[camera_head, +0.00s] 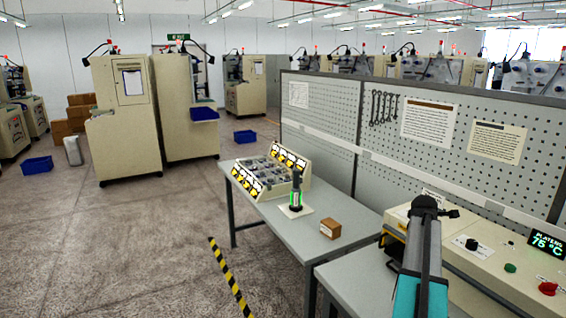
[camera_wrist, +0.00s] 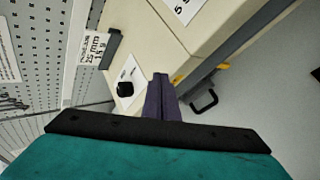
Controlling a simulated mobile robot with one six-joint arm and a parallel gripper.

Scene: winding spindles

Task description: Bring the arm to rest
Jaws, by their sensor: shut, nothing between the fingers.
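My gripper (camera_wrist: 160,78) shows in the wrist view as two dark purple fingers pressed together, with nothing between them. It points toward a cream machine, which also shows in the head view as the platen press (camera_head: 490,262) with a "75 °C" display. A black knob (camera_wrist: 125,88) on a white label is just left of the fingertips. The fingers look apart from the machine, but the exact gap cannot be told. In the head view my arm (camera_head: 425,245) rises at the lower right in front of the press; the fingers cannot be made out there.
A grey pegboard (camera_head: 330,125) stands behind the benches. The left bench (camera_head: 270,215) holds a cream rack (camera_head: 290,160), a green-lit device (camera_head: 296,195) and a brown box (camera_head: 330,228). A black handle (camera_wrist: 205,103) juts from the press. Open floor (camera_head: 130,240) lies left.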

